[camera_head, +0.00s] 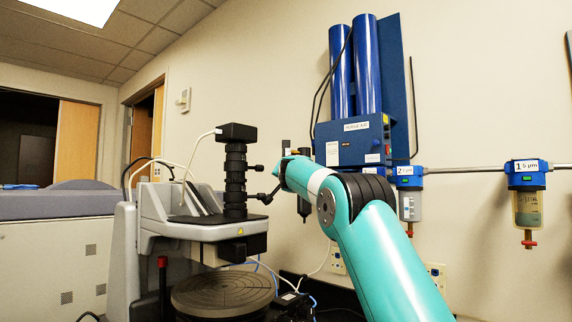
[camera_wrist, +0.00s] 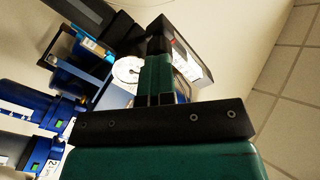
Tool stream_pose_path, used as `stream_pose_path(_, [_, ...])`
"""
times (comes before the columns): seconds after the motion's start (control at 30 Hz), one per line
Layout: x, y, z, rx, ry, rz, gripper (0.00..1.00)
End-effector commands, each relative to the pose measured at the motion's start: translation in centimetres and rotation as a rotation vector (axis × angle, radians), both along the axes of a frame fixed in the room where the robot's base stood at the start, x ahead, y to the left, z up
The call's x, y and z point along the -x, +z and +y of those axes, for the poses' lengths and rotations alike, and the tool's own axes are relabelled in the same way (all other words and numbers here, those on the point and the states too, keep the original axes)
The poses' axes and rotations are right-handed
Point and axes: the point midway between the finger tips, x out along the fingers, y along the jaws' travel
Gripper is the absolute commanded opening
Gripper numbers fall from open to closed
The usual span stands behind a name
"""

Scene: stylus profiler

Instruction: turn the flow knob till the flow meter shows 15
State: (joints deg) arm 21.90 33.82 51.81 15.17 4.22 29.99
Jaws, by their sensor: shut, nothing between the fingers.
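My gripper (camera_wrist: 158,48) is shut and empty in the wrist view, with its fingers together. Beside the fingers, on their left, is a white round dial (camera_wrist: 127,70), partly hidden by them. I cannot read it or tell whether it is the flow meter. A dark box with a white label (camera_wrist: 187,66) shows just right of the fingers. I cannot make out the flow knob in either view, nor tell whether the fingers touch anything. In the head view my teal arm reaches up toward the wall equipment, and its gripper cannot be made out clearly.
A blue wall unit (camera_head: 352,143) with two tall cylinders stands behind my arm. Blue-capped filters (camera_head: 526,175) hang from a pipe to its right. A black microscope column (camera_head: 235,180) on a grey profiler (camera_head: 130,260) stands close left of my arm's end.

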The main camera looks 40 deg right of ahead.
Motion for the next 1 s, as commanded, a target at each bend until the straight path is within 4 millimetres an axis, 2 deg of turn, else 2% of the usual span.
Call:
stream_pose_path(0.47, [0.00, 0.07, 0.00, 0.024, 0.000, 0.018, 0.00])
stream_pose_path(0.8, [-0.02, 0.25, 0.06, 0.466, 0.001, 0.352, 0.00])
stream_pose_path(1.0, [-0.04, 0.06, 0.07, 0.632, 0.000, 0.477, 0.00])
